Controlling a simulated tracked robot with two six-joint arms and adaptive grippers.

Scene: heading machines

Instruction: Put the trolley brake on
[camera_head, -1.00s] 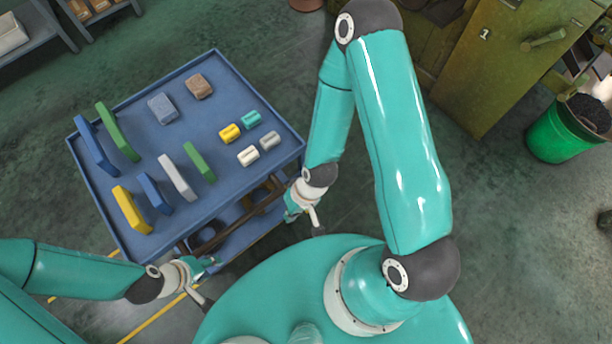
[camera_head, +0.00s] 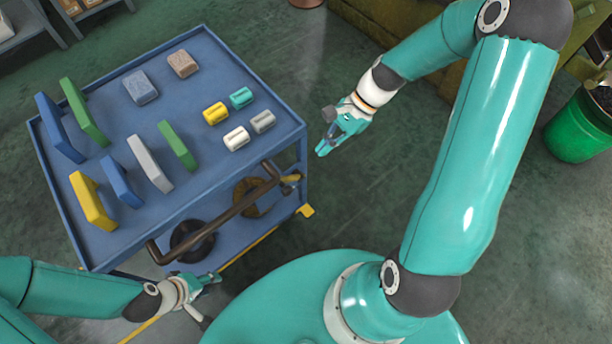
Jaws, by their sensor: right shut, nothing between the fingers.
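The blue trolley (camera_head: 184,107) stands at the left in the head view. Its dark push bar (camera_head: 237,204) runs along the side facing me. A small yellow piece (camera_head: 306,211), which looks like a pedal, sticks out low at the trolley's right corner. I cannot tell whether it is up or down. My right gripper (camera_head: 321,151) is shut and empty, right of the trolley and apart from it. My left gripper (camera_head: 215,279) is near the trolley's front edge, below the push bar in the picture. Its fingers are too small to read.
Several coloured blocks stand on the trolley top, among them a yellow block (camera_head: 92,200) and a brown block (camera_head: 183,63). Dark round things (camera_head: 192,241) lie on the lower shelf. A green bin (camera_head: 578,128) stands at the far right.

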